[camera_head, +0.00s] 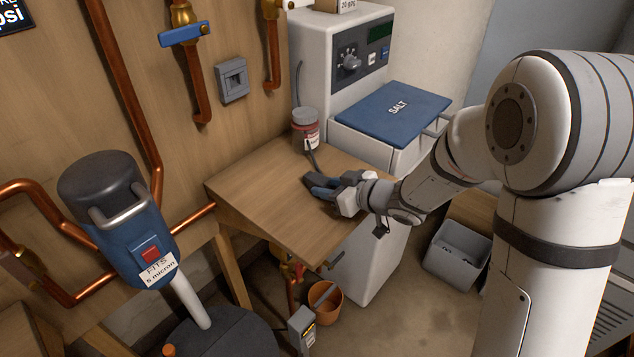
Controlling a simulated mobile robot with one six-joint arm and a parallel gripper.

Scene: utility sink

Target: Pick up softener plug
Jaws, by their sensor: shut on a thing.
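My gripper (325,189) is low over the wooden shelf (250,182), its fingers pointing left. It is shut on a small dark piece at the end of a grey cord, which I take as the softener plug (311,180). The fingers cover part of the plug, so its prongs cannot be made out. The cord (312,158) runs up past the jar towards the white softener cabinet (325,50). I cannot tell whether the plug touches the shelf.
A lidded jar (306,130) stands at the shelf's back, close to the cord. A grey outlet box (232,80) is on the wooden wall between copper pipes. A blue SALT lid (395,110) lies right of the shelf. The shelf's left part is clear.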

